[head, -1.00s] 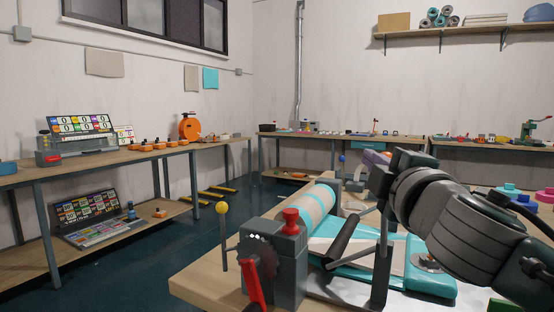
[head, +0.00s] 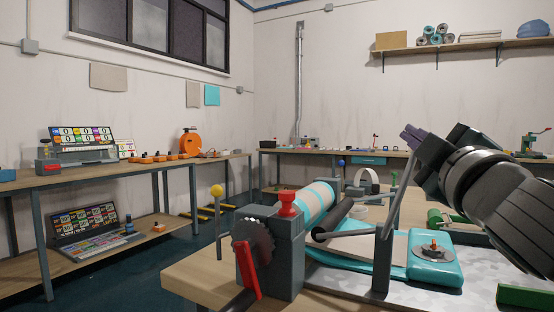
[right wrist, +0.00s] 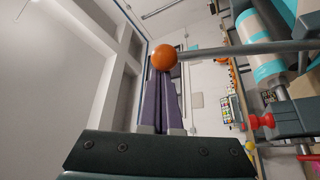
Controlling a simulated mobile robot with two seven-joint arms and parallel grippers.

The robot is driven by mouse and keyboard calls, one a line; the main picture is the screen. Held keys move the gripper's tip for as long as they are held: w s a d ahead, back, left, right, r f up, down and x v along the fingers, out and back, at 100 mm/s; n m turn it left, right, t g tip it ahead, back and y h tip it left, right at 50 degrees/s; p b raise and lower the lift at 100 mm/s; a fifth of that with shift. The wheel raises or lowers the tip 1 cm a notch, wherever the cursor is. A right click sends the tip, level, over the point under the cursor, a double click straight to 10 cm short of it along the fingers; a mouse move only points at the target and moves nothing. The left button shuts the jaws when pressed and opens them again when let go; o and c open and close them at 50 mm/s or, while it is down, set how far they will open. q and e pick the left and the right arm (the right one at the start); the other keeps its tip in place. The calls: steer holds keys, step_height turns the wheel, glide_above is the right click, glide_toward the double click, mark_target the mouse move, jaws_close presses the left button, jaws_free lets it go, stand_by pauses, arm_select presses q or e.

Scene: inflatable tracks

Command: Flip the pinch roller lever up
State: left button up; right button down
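The lever shows in the head view as a thin grey rod (head: 399,195) rising from a dark upright on the teal and grey roller machine, leaning up to the right. Its upper end meets my right gripper (head: 410,136), where its knob is hidden. In the right wrist view the knob is an orange ball (right wrist: 163,58) at the end of the grey rod (right wrist: 250,49). The purple fingers of my right gripper (right wrist: 163,75) are together, with their tips right at the ball; I cannot tell whether they touch it. The ball is not between them. My left gripper is out of view.
The machine has a teal-striped roll (head: 317,203), a red knob (head: 288,203), a toothed wheel (head: 253,240) and a red crank (head: 248,270). A yellow ball on a post (head: 217,191) stands at its left. Side benches (head: 120,169) lie clear of the arm.

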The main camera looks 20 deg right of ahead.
steer(key=s+d+m+h+b, duration=0.1)
steer(key=s+d+f+m+b, duration=0.1)
steer(key=m+b, duration=0.1)
steer(key=s+d+f+m+h+b, duration=0.1)
steer(key=shift+s+d+h+b, duration=0.1)
steer(key=shift+s+h+b, duration=0.2)
steer(key=shift+b, duration=0.1)
steer(key=shift+m, duration=0.3)
